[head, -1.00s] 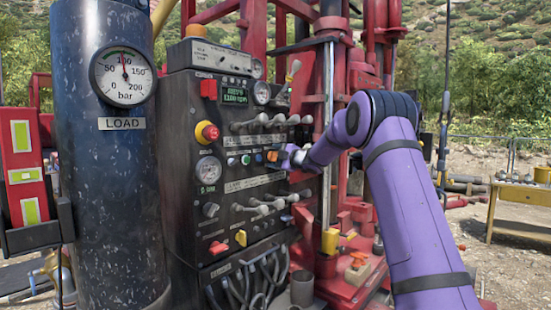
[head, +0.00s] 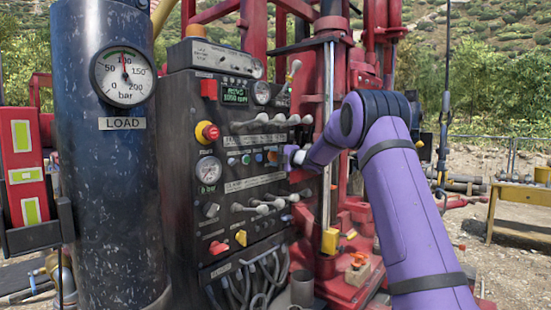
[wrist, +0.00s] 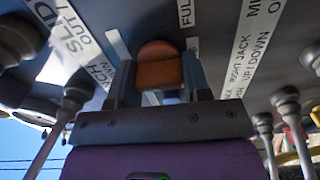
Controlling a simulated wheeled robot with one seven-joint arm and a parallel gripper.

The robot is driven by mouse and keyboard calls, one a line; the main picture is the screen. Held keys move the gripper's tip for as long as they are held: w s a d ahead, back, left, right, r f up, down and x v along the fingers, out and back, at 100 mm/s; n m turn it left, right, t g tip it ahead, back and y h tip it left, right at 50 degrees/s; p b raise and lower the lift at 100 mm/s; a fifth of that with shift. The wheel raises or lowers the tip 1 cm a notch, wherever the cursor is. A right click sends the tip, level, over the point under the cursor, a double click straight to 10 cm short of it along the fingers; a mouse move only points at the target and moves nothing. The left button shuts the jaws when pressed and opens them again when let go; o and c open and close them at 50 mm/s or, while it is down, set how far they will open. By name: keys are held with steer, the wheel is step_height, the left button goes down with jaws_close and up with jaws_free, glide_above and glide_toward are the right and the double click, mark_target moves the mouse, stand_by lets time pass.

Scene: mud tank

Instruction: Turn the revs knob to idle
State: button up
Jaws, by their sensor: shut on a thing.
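The revs knob is the orange knob (wrist: 158,66) between my two fingers in the wrist view, with a partly hidden label starting "FUL" just above it. It also shows as a small orange spot on the dark control panel (head: 181,120) in the head view (head: 272,157). My gripper (wrist: 160,78) is shut on the knob, one finger on each side. In the head view my gripper (head: 282,157) reaches the panel from the right and hides part of the knob's surroundings. The idle mark cannot be made out. The green display (head: 235,95) seems to read 1050 rpm.
Rows of levers (head: 264,122) stick out above and below my gripper. Hoses (head: 255,280) hang below. A red rig frame stands close on the right.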

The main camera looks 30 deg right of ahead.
steer(key=shift+n, duration=0.4)
steer(key=o, duration=0.9)
steer(key=v, duration=1)
steer(key=shift+s+d, duration=0.15)
steer(key=shift+s, duration=0.25)
